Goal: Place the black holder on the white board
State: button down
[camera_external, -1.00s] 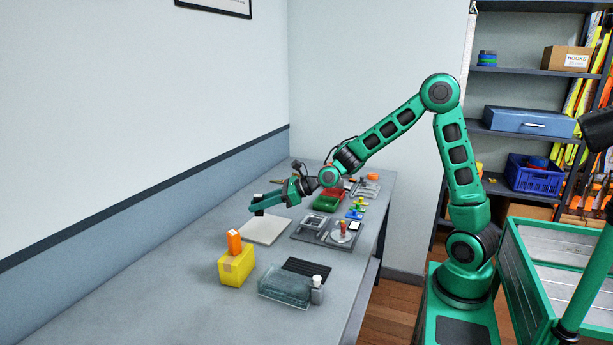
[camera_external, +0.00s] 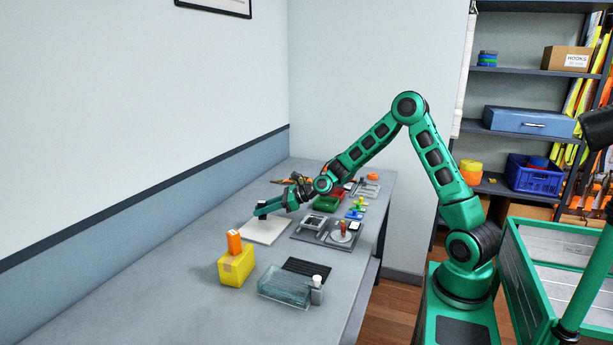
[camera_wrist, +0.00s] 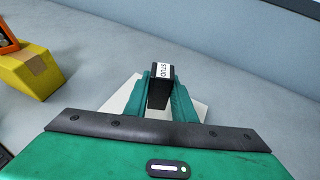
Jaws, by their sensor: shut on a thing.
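The black holder (camera_wrist: 160,92) is between the fingers of my gripper (camera_wrist: 160,84) in the wrist view. A white label with dark letters shows on its top. In the external view my gripper (camera_external: 262,208) is shut and low over the white board (camera_external: 268,232), near its back left part. The white board lies flat on the grey bench and also shows behind the fingers in the wrist view (camera_wrist: 122,100). The fingers mostly hide the holder in the external view. I cannot tell if its underside touches the board.
A yellow box (camera_external: 237,268) with an orange item (camera_external: 234,241) stands in front of the board. A clear tray (camera_external: 284,287) and a black ribbed mat (camera_external: 306,267) lie nearer. A dark grey tray (camera_external: 326,234) with parts sits right of the board. The bench's left side is clear.

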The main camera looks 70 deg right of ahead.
aim_at(263, 217)
jog(key=shift+f, duration=1.8)
jog(key=c, duration=1.5)
grip_release()
jog(key=v, duration=1.2)
jog(key=shift+a, duration=0.1)
